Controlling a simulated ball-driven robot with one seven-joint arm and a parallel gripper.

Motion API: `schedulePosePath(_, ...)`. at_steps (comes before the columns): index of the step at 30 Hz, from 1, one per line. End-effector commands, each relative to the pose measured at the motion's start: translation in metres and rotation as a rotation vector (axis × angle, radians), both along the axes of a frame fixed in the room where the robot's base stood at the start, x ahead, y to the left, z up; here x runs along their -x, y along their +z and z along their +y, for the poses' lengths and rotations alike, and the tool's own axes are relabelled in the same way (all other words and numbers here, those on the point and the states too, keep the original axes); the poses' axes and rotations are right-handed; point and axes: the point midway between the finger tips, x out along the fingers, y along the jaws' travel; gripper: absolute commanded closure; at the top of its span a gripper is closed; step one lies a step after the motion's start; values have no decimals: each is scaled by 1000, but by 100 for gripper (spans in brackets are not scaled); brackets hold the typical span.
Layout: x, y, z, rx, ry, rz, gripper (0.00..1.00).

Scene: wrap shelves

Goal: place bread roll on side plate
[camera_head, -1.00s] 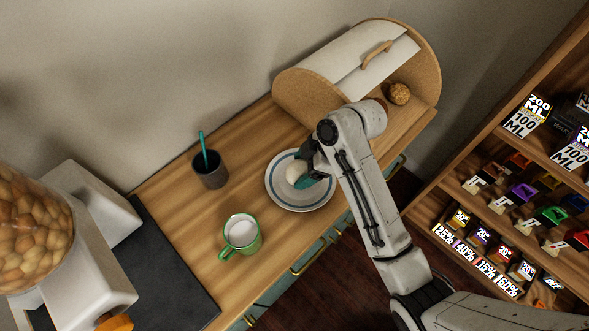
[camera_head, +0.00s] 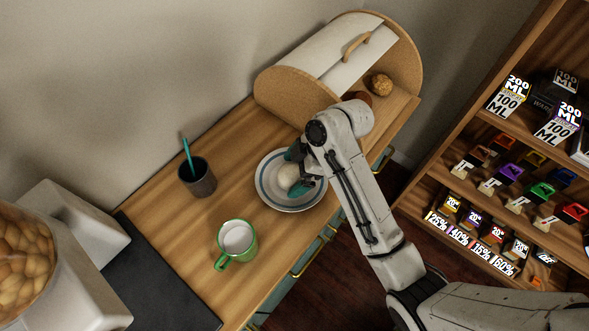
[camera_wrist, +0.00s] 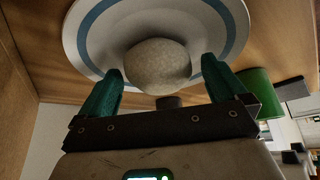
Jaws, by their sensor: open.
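A pale round bread roll (camera_head: 288,176) sits on the white side plate with a blue ring (camera_head: 300,205) on the wooden counter. In the wrist view the roll (camera_wrist: 158,66) lies between the two teal fingers, with the plate (camera_wrist: 235,15) behind it. My gripper (camera_head: 298,173) is at the plate with its fingers spread, one on each side of the roll. In the wrist view my gripper (camera_wrist: 162,80) shows a gap between each finger and the roll. My arm hides part of the plate's right side.
A bread box (camera_head: 292,100) stands behind the plate, with a brown roll (camera_head: 381,85) at its open end. A green mug (camera_head: 237,240) and a dark cup with a teal stick (camera_head: 198,180) stand left of the plate. A shelf of boxes (camera_head: 480,190) is at the right.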

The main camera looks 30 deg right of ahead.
Motion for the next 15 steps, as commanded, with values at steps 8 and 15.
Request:
schedulePosePath(8, 3, 19, -9, 0, -2, -5, 1)
schedulePosePath(15, 14, 64, -32, 2, -2, -7, 1)
